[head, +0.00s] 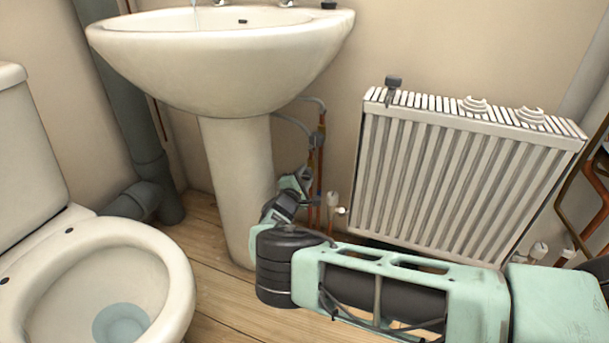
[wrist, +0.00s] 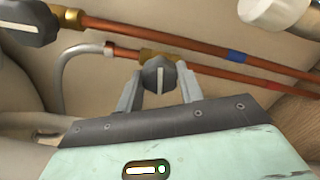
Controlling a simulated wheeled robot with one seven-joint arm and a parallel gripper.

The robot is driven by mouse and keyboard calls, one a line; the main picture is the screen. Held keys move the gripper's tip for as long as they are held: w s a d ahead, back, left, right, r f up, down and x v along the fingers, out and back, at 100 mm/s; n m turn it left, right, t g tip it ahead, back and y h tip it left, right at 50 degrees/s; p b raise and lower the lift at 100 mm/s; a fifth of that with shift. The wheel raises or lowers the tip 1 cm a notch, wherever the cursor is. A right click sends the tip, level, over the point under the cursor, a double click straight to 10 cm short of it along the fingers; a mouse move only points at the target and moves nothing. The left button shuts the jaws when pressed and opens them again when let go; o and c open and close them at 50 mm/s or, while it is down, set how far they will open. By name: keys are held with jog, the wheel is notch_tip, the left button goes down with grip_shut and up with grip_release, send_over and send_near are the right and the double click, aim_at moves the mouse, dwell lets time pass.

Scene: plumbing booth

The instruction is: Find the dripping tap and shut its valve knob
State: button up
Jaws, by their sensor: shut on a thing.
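In the wrist view, my gripper (wrist: 160,88) has its two fingers on either side of a dark valve knob (wrist: 153,76) and is shut on it. A second dark knob (wrist: 25,22) sits at the upper left, on the neighbouring pipe with a blue band (wrist: 235,56). In the head view, my gripper (head: 303,178) is at the pipes right of the pedestal. The basin's left tap (head: 219,2) is cut off at the top, with a thin pale streak of water (head: 194,14) beside it.
The white basin (head: 220,60) stands on its pedestal (head: 238,180). A toilet (head: 165,270) is at the left and a radiator (head: 450,180) at the right, with my arm low in front of it. A white radiator valve (head: 332,200) stands close to my gripper.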

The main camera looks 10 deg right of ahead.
jog(key=shift+f+m, duration=0.1)
jog(key=shift+m, duration=1)
jog(key=o, duration=1)
jog(key=p+v, duration=0.6)
jog(key=v, duration=1.1)
jog(key=shift+s+a, duration=0.15)
jog(key=shift+s, duration=0.05)
